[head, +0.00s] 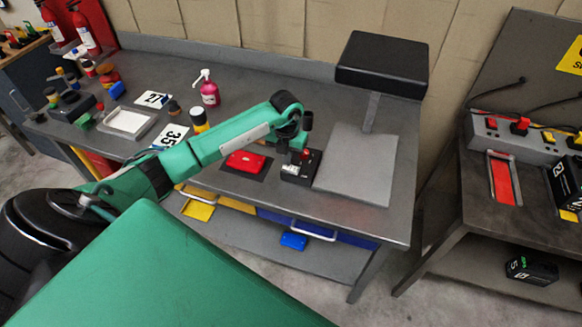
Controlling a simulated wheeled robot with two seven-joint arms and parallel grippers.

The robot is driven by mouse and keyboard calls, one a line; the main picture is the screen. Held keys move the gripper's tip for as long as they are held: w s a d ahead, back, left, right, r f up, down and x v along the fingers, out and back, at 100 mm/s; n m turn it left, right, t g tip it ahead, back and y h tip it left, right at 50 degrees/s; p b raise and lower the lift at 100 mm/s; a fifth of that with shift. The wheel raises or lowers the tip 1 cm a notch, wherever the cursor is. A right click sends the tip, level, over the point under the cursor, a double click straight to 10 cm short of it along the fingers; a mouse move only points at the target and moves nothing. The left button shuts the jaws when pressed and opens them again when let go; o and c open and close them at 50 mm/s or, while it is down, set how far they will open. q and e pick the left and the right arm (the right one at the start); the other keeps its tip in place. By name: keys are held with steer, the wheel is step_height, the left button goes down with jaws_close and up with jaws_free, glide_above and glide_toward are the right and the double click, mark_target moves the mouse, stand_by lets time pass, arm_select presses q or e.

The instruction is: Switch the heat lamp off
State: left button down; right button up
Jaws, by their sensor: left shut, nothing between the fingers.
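The heat lamp (382,66) is a black box-shaped head on a grey post above a flat grey plate (356,165) at the right end of the workbench. A small black switch box (300,170) with a red part stands at the plate's left edge. My left gripper (298,160) is shut and empty, pointing down right at the switch box. Whether it touches the switch is too small to tell. The lamp's underside is hidden, so I cannot tell if it glows. My right gripper is not in view.
A red case (245,161) lies on a dark mat left of the switch box. A pink pump bottle (208,88), number cards and a grey tray (127,122) stand further left. A second bench (490,200) with a power strip is at the right, across a gap.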

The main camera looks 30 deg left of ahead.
arm_select(q)
steer(key=shift+f+b, duration=0.55)
steer(key=shift+f, duration=0.15)
steer(key=shift+r, duration=0.1)
steer(key=shift+r+p, duration=2.05)
steer(key=shift+r, duration=1.4)
